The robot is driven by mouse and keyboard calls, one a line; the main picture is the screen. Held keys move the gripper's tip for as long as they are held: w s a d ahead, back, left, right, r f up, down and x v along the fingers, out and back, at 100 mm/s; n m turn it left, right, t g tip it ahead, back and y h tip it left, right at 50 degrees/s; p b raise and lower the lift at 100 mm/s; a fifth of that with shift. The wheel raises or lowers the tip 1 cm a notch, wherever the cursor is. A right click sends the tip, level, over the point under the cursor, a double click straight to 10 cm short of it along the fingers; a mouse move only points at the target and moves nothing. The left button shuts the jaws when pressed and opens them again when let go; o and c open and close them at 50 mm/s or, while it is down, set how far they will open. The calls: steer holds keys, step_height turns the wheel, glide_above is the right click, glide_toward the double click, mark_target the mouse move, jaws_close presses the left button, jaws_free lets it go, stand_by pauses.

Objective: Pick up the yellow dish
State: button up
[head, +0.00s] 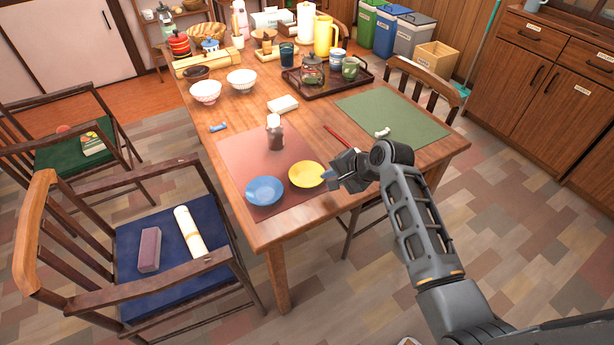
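The yellow dish (305,174) lies on the reddish placemat (241,153) near the front of the wooden table. My gripper (332,176) is at the dish's right edge, low over the table. A bluish fingertip part overlaps or touches the rim; I cannot tell whether the fingers are around it. The gripper's opening is not clear from this angle. The dish looks flat on the mat.
A blue dish (264,191) lies just left of the yellow one. A dark shaker jar (274,132) stands behind them. A red stick (341,137), green placemat (392,117) and loaded tray (292,78) are farther back. Chairs surround the table.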

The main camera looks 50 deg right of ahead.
mark_target(320, 182)
steer(key=shift+x, duration=2.3)
steer(key=shift+c, duration=0.3)
jaws_close()
